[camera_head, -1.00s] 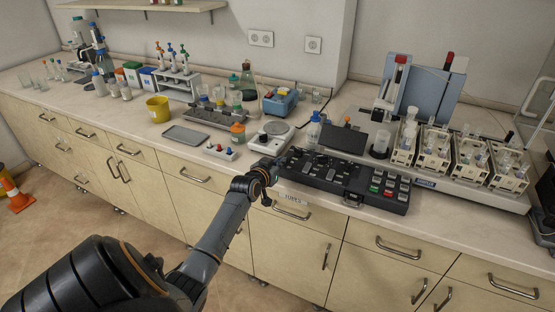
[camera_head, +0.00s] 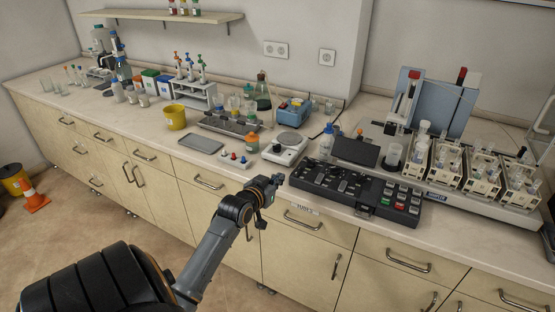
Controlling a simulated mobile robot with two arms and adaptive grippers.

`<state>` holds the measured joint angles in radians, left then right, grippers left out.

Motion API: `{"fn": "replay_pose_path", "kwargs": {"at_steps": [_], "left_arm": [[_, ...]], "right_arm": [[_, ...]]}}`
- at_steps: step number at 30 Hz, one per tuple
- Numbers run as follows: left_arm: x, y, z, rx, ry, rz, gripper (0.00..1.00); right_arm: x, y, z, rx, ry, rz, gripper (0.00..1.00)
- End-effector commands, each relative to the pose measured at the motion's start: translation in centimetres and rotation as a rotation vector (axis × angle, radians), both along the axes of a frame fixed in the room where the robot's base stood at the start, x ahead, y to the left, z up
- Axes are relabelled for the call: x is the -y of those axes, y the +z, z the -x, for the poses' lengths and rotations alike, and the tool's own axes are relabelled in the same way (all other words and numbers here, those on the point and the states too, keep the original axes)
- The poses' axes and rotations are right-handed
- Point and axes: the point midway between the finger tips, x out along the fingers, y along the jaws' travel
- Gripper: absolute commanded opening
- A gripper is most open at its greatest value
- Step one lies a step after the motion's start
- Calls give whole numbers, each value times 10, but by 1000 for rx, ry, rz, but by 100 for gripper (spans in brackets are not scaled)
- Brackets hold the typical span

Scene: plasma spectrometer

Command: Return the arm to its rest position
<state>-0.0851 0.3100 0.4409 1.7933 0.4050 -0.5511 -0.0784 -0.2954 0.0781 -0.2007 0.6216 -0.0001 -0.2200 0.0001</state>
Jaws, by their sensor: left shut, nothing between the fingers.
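My left arm comes in from the bottom left and reaches up to the counter's front edge. My left gripper (camera_head: 276,181) is small and dark at its end, shut and holding nothing. It shows just left of the near left corner of the black control panel (camera_head: 345,192), and I cannot tell how far it is from the edge. The panel lies on the counter with green and red buttons at its right. My right gripper is not in view.
The white counter (camera_head: 225,178) holds a scale (camera_head: 283,150), a grey tray (camera_head: 201,143), a yellow cup (camera_head: 175,117) and racks of glassware (camera_head: 483,168). Drawer handles (camera_head: 302,221) stick out below.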

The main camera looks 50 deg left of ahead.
Motion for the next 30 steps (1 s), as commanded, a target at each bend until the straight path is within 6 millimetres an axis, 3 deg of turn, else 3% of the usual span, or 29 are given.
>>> {"fn": "replay_pose_path", "kwargs": {"at_steps": [17,20,23,26,30], "left_arm": [[0,0,1,-1,0,0,0],[3,-13,1,-21,-2,7,0],[11,-53,5,-84,-6,24,0],[26,-117,15,-183,-17,47,0],[59,-216,46,-348,-45,73,0]], "right_arm": [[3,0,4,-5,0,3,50],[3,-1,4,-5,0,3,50],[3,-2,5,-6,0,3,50],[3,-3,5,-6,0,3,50],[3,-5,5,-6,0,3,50]]}}
